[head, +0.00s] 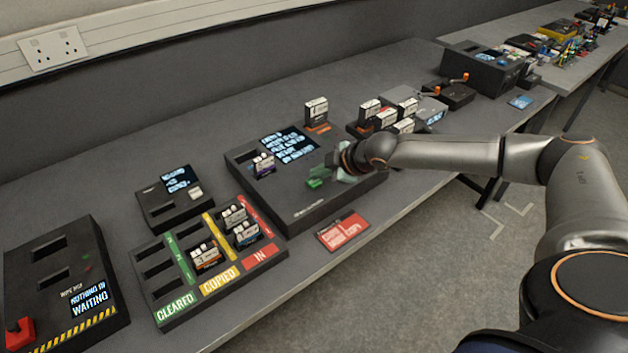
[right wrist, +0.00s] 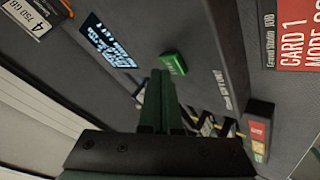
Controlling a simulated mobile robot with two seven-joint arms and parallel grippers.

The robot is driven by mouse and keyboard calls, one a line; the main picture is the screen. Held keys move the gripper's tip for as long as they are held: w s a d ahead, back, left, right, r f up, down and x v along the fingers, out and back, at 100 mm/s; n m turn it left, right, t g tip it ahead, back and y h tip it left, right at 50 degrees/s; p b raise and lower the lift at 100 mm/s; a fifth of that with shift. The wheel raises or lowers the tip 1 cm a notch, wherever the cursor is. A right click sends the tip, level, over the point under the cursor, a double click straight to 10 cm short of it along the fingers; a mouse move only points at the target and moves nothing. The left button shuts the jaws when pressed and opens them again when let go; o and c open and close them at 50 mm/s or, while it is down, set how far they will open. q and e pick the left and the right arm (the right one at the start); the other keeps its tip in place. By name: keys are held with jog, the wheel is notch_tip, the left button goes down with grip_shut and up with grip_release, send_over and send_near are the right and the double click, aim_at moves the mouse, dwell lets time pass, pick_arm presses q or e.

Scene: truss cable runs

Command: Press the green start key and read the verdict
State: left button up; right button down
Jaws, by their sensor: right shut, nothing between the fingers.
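The green start key (head: 318,177) is on the sloped top of a dark console (head: 310,208), below its lit screen (head: 289,146). The screen carries several lines of pale text, too small to read. My right gripper (head: 342,168) is shut and empty, just right of the key. In the right wrist view the shut green fingertips (right wrist: 161,74) end close beside the green key (right wrist: 173,63); I cannot tell whether they touch it. The screen also shows there (right wrist: 107,40), its text unclear. My left gripper is out of view.
A sorting tray (head: 275,254) marked CLEARED, COPIED and IN holds several cards. A wipe box (head: 60,268) reads NOTHING IN WAITING. A small screened device (head: 172,208) stands behind the tray. A red card (head: 343,231) lies at the table's front edge.

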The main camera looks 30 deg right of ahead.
aim_at(318, 183)
jog(key=shift+f, duration=0.55)
dwell(0.5)
jog(key=shift+r+p, duration=0.95)
jog(key=shift+p, duration=0.25)
notch_tip(318, 183, up, 3)
jog(key=p, duration=0.3)
jog(key=shift+p, duration=0.3)
jog(key=shift+r+p, duration=0.55)
jog(key=shift+r, duration=0.5)
jog(key=shift+s+f, duration=0.1)
